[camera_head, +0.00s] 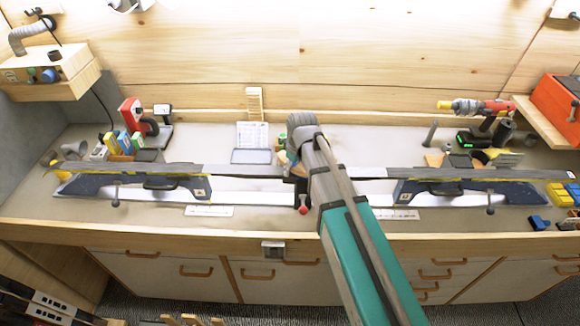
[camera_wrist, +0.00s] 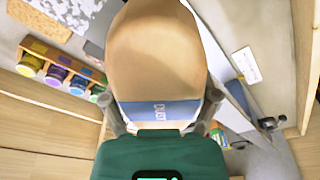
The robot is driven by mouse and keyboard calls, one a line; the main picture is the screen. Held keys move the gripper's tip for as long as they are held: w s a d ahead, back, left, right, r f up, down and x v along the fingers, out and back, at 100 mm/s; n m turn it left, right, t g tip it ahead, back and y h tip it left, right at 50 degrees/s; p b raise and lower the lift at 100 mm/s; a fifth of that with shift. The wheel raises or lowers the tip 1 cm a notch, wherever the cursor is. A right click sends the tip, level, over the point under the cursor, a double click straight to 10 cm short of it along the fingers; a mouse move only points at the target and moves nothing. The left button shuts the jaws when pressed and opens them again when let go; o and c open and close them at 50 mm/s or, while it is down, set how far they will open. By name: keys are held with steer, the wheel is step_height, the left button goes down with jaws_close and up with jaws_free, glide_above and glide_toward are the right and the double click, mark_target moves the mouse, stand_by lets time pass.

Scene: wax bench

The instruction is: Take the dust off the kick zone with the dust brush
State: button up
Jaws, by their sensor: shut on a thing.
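In the head view a long dark ski (camera_head: 240,171) lies across two blue-grey supports. My arm covers its middle, so the kick zone is largely hidden and I cannot make out dust. My gripper (camera_wrist: 162,108) is shut on a large rounded tan wooden piece with a blue band, which I take to be the dust brush (camera_wrist: 155,55). It fills the middle of the wrist view and hides what lies under it. The head view does not show whether the brush touches the ski.
The left support (camera_head: 135,187) and right support (camera_head: 470,189) stand on a white rail. A red iron (camera_head: 131,112) stands at the back left. Yellow blocks (camera_head: 560,195) lie at the far right. Colourful jars (camera_wrist: 55,75) stand in a wooden rack in the wrist view.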

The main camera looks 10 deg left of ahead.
steer(key=shift+d, duration=0.15)
steer(key=shift+w+d+r, duration=0.1)
steer(key=shift+w+d, duration=0.1)
steer(key=shift+d, duration=1.4)
steer(key=shift+d, duration=0.15)
steer(key=shift+w+d, duration=0.1)
steer(key=shift+d, duration=1.45)
steer(key=shift+d, duration=0.2)
steer(key=shift+w+d, duration=0.2)
steer(key=shift+d, duration=1.3)
